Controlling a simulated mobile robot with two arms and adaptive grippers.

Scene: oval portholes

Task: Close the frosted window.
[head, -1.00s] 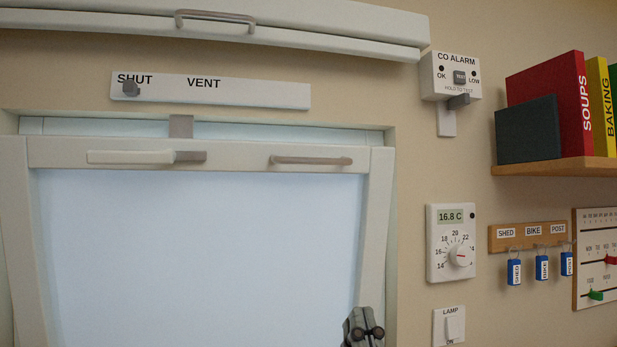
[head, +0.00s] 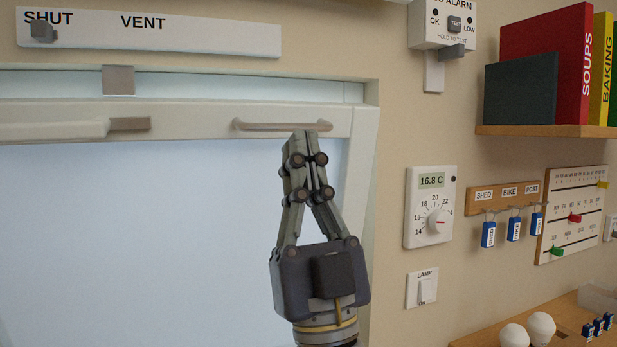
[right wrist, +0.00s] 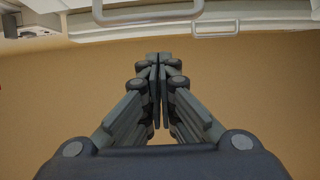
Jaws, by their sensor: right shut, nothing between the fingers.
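The frosted window (head: 140,230) fills the left of the head view. Its top rail (head: 185,122) stands below the top of the frame, and the sash looks tilted inward, with a pale gap behind it. A lever handle (head: 75,130) lies horizontal on the rail, with a bar handle (head: 268,126) to its right. My right gripper (head: 305,142) is shut and empty, pointing up, its tips just below the bar handle's right end in the picture; contact is unclear. Its fingers also show in the right wrist view (right wrist: 158,65), below a bar handle. My left gripper is out of view.
A SHUT/VENT strip (head: 150,34) above the window has its grey knob (head: 43,32) at SHUT. To the right are a CO alarm (head: 446,25), thermostat (head: 431,207), lamp switch (head: 422,289), key rack (head: 505,197) and book shelf (head: 545,131).

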